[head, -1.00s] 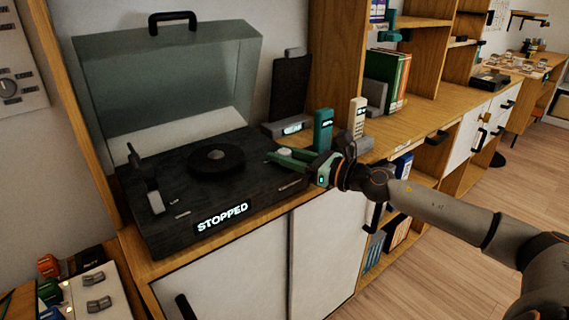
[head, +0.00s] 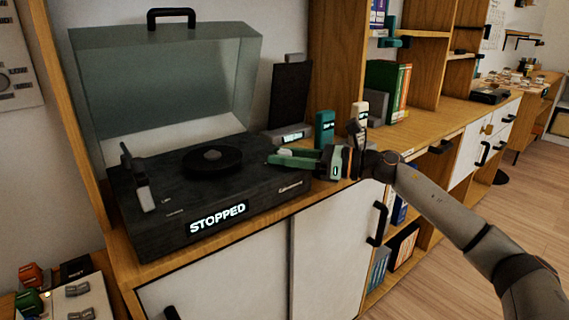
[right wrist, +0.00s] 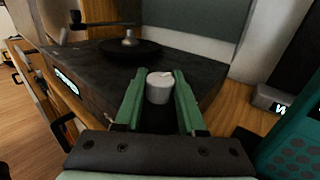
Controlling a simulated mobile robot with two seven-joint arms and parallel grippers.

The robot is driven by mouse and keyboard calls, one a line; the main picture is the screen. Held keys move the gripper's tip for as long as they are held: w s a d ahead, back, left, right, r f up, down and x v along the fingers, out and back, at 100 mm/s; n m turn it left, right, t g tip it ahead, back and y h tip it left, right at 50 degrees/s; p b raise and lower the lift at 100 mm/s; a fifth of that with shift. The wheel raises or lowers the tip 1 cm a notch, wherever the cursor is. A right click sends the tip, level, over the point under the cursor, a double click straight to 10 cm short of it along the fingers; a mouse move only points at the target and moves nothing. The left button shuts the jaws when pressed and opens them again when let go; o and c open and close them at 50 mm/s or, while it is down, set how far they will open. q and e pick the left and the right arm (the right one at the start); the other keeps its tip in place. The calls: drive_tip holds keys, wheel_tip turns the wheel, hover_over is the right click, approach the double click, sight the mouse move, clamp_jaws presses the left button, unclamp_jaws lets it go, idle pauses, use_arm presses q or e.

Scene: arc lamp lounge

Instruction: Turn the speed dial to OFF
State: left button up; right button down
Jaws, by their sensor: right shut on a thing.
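The speed dial (right wrist: 159,90) is a pale grey round knob with a mark on its top, on the right part of the black record player (head: 170,222). My right gripper (right wrist: 159,85) has its green fingers on both sides of the dial and is shut on it. In the head view the right gripper (head: 272,158) reaches the player's right end from the right, and its fingers hide the dial. The front display (head: 217,219) reads STOPPED. The dial's setting labels are not readable. My left gripper is not in view.
The player's clear lid (head: 170,90) stands open behind the platter (head: 212,160). A teal handset (head: 324,130) and a cream handset (head: 359,115) stand close behind my right gripper. A dark upright panel (head: 290,95) is behind the player. The wooden counter continues right.

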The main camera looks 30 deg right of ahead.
drive_tip(key=shift+n+g+y, duration=0.6)
drive_tip(key=shift+g+y, duration=0.1)
drive_tip(key=shift+b, duration=0.3)
drive_tip(key=c, duration=0.5)
unclamp_jaws()
drive_tip(key=shift+s+d, duration=0.2)
drive_tip(key=shift+d, duration=0.05)
drive_tip(key=v, duration=1.2)
